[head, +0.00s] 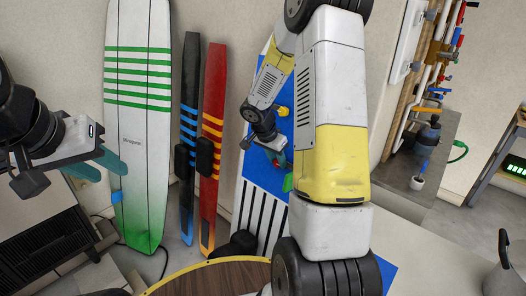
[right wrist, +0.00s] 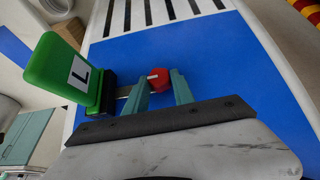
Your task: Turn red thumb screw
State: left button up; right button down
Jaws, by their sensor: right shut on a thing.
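The red thumb screw (right wrist: 158,78) is in the right wrist view, in front of a blue panel (right wrist: 215,60). My right gripper (right wrist: 160,88) has its two teal fingers on either side of the screw and is shut on it. A green block (right wrist: 62,72) with a white label stands just left of the fingers, with a dark part beside the screw. My left gripper (head: 100,168) is open and empty at the left.
A green-striped white board (head: 138,130), a blue-black ski (head: 188,140) and a red one (head: 211,120) lean on the wall. A round wooden table (head: 215,278) is at the bottom. A grey counter (head: 440,140) with pipes above stands at the right.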

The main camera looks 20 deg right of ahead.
aim_at(276, 167)
jog(key=shift+w+a+n+g+h, duration=0.15)
jog(key=shift+n+g+h, duration=0.2)
jog(key=shift+g, duration=0.15)
jog(key=shift+w+a+n+g+h, duration=0.1)
jog(key=shift+w+n+g+h, duration=0.05)
jog(key=shift+n+g+h, duration=0.3)
jog(key=g+h, duration=0.1)
jog(key=n+g+h, duration=0.2)
jog(key=shift+w+a+f+g, duration=0.2)
jog(key=shift+f+g, duration=0.05)
jog(key=shift+f, duration=0.05)
jog(key=shift+s+d+f+n+t+h, duration=0.1)
jog(key=shift+s+f+n+t+h, duration=0.25)
jog(key=shift+n+t+h, duration=3.6)
jog(key=shift+s+a+f+n+t+h, duration=0.1)
jog(key=shift+f+n+t+h, duration=0.95)
jog(key=shift+n, duration=5.75)
jog(key=shift+s+d+r+n+t+h, duration=0.1)
jog(key=shift+s+n+t+h, duration=0.15)
jog(key=shift+n+t+h, duration=3.75)
jog(key=n+y, duration=0.3)
jog(key=y, duration=0.1)
jog(key=shift+g+y, duration=0.3)
jog(key=shift+g, duration=0.1)
